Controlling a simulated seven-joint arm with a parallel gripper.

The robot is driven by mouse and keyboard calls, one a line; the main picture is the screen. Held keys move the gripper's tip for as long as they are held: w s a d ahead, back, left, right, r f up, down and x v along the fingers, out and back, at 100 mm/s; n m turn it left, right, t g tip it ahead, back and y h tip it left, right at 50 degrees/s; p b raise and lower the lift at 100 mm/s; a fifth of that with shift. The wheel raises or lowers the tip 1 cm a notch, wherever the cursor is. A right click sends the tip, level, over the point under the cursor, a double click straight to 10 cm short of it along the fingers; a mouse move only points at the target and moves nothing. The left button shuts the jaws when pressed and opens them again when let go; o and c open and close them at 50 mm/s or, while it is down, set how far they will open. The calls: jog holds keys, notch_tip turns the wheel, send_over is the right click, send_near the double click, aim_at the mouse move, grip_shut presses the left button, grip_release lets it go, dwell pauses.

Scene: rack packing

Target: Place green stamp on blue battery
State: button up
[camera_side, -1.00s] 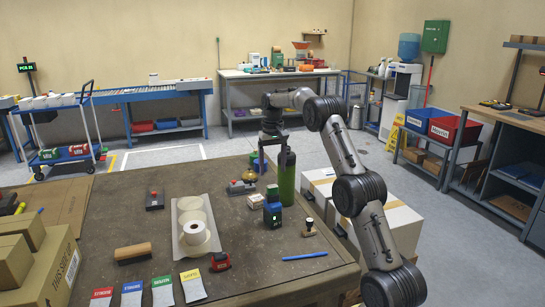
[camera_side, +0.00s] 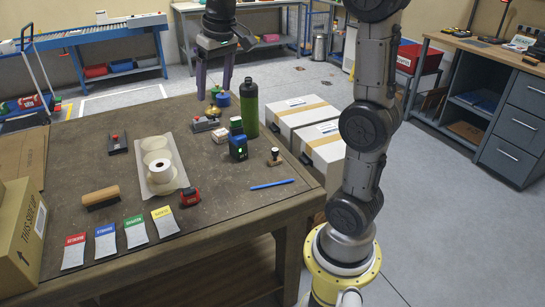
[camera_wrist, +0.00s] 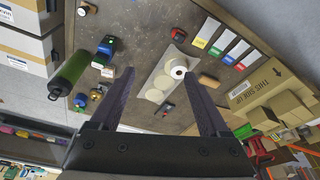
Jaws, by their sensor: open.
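The blue battery (camera_side: 238,149) is a blue block with a lit green display, upright on the table left of the green bottle. My gripper (camera_side: 213,94) is open and empty above the table's far side, behind and left of the battery. Its two purple fingers are spread in the wrist view (camera_wrist: 158,75).
A tall green bottle (camera_side: 249,108) stands right of the battery. A wooden-handled stamp (camera_side: 274,157), a blue pen (camera_side: 272,184), a red stamp (camera_side: 190,197) and a white roll (camera_side: 160,170) are on the table (camera_side: 225,215). Bare tabletop lies toward the front.

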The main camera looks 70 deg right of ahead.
jog(key=s+a+f+n+t, duration=0.1)
jog(key=s+a+f, duration=0.3)
jog(key=s, duration=0.5)
jog(key=s+a+f+n+t+y, duration=0.1)
jog(key=s+a+f+n+t, duration=0.1)
jog(key=s+a, duration=0.7)
jog(key=shift+s+a+f+n, duration=0.15)
jog(key=shift+s+f+n, duration=0.1)
jog(key=shift+f+n, duration=0.6)
jog(key=shift+o, duration=0.2)
